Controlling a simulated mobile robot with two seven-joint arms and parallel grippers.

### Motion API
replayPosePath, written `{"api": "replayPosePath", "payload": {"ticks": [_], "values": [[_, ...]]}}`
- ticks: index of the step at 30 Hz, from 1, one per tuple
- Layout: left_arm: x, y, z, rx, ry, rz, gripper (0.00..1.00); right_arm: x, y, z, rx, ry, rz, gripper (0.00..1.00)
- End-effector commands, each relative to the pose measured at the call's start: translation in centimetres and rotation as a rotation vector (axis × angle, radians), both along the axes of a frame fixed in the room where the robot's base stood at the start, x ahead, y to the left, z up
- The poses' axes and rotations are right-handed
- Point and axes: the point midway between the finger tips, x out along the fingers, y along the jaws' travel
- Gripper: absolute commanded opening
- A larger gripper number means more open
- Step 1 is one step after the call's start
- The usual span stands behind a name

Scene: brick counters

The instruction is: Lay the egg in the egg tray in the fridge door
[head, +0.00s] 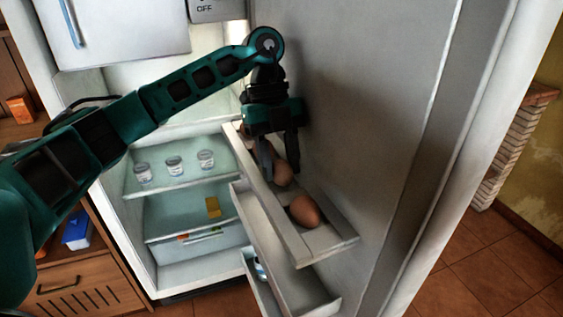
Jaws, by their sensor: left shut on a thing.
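My left gripper (280,170) points down over the top shelf of the open fridge door. It is shut on a brown egg (284,175), partly covered by the fingers. The held egg is at the shelf; I cannot tell whether it touches the bottom. The white egg tray (332,241) is this long door shelf. Another brown egg (304,211) lies in it, nearer to me. A bit of brown shows behind the gripper, mostly hidden. My right gripper is not in view.
More door shelves (262,232) sit below the tray. The door panel (380,120) rises close to the right of my gripper.

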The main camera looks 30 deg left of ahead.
Motion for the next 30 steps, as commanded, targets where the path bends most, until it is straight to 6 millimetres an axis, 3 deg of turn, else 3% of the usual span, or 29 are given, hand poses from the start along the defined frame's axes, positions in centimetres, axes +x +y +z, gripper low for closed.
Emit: {"api": "replayPosePath", "payload": {"ticks": [23,24,30], "values": [[0.2,-0.2,-2.1,0.002,0.005,-0.001,0.28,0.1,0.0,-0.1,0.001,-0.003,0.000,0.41],[0.2,-0.2,-2.2,0.003,0.005,-0.001,0.44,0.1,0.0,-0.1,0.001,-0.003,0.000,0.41],[0.2,-0.2,-2.3,0.004,0.007,-0.001,0.63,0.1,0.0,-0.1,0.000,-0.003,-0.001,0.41]]}}
